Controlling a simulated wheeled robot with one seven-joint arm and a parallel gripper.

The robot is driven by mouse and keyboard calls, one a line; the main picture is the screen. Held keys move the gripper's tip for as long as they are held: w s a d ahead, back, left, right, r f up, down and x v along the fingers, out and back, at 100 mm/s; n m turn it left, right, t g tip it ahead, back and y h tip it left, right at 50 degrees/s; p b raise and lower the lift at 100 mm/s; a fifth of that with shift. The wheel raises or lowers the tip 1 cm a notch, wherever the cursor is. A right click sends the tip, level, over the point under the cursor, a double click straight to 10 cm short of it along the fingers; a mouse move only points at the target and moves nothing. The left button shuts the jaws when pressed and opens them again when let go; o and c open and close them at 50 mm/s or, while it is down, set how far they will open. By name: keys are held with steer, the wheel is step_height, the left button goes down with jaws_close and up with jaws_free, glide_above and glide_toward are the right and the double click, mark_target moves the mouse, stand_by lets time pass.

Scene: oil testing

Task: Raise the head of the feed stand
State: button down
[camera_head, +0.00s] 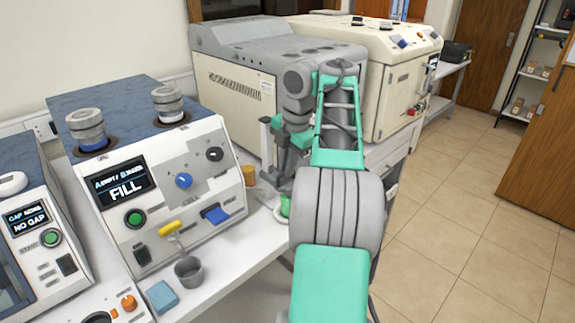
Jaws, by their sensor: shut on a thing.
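The feed stand shows as a slim grey upright post (265,145) on the bench, behind my arm and in front of the large grey machine. Its head is mostly hidden by my gripper and wrist. My gripper (274,183) is at the stand, low beside the post, and is shut on what seems to be the head. The fingertips are small and dark here, so the exact hold is hard to see. A small green piece (284,205) sits just below my gripper.
Left of my gripper stands a tester (170,190) with a FILL display, knobs and a blue lever. An orange-brown jar (249,175) is near the post. Floor (450,220) is clear at right.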

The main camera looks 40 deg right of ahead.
stand_by(0.9)
step_height(320, 180, up, 12)
steer(key=p, duration=1.1)
steer(key=shift+w, duration=0.1)
steer(key=c, duration=1.6)
jaws_free()
steer(key=shift+c, duration=0.2)
steer(key=shift+o, duration=0.7)
step_height(320, 180, up, 8)
steer(key=s+p, duration=0.1)
steer(key=p, duration=0.5)
steer(key=shift+s+f, duration=0.25)
steer(key=shift+s, duration=0.1)
